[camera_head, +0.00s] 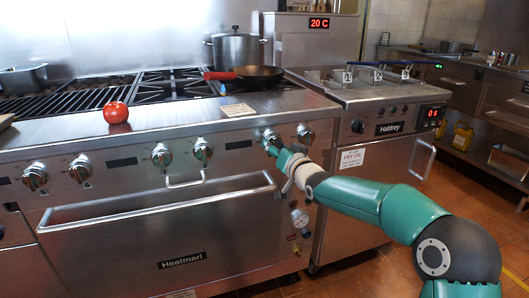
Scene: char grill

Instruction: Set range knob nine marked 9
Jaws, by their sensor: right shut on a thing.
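The range front carries a row of metal knobs, and their number marks are too small to read, so I cannot tell which is 9. My right gripper (270,144) reaches in from the right and is shut on a range knob (269,135) right of the middle of the panel, partly covered by the fingers. Another knob (305,134) is just right of it, close to my wrist. Further left are more knobs, such as one (202,151) and its neighbour (162,156). My left gripper is not in view.
An oven handle (160,205) juts out below the knobs. On the range top stand a red tomato (116,112), a small card (237,110), a pan (258,76) with a red handle and a pot (235,48). A fryer (375,100) adjoins on the right.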

